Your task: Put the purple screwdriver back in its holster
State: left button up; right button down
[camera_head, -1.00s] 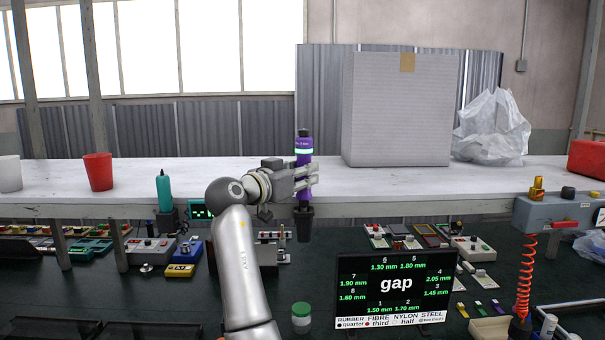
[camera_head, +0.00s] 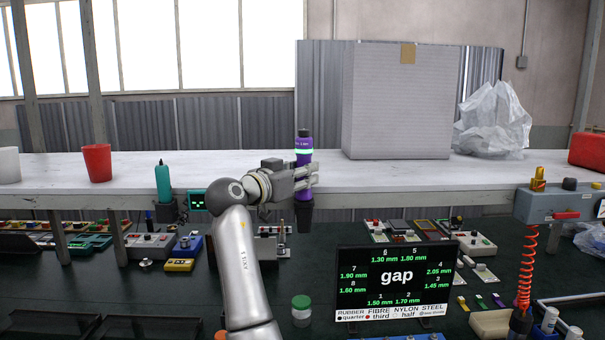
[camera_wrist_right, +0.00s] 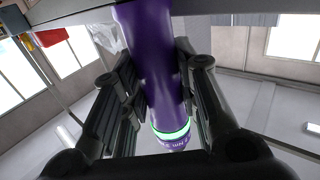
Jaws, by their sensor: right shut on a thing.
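The purple screwdriver (camera_head: 304,143) stands upright, with a black top and a pale green ring. My right gripper (camera_head: 307,181) is shut around its body. In the right wrist view the purple body (camera_wrist_right: 153,60) runs between my two dark fingers, the green ring near its far end. A black holster (camera_head: 305,218) is directly below the gripper at the shelf's front edge, in line with the screwdriver. The screwdriver's lower end meets the holster's mouth; how deep it sits is hidden. My left gripper is out of view.
A teal screwdriver (camera_head: 162,180) stands in another dark holster to the left. The white shelf (camera_head: 235,165) carries a red cup (camera_head: 97,163) and a large grey box (camera_head: 397,105). Below, a "gap" screen (camera_head: 397,280) and a green-lidded jar (camera_head: 301,311) stand on the dark bench.

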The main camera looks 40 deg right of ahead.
jog(key=shift+f, duration=0.2)
jog(key=c, duration=1)
grip_release()
jog(key=shift+s, duration=0.1)
jog(key=shift+c, duration=0.2)
jog(key=shift+f, duration=0.1)
jog(key=s+a, duration=0.2)
jog(key=a, duration=1)
jog(key=shift+s+d, duration=0.1)
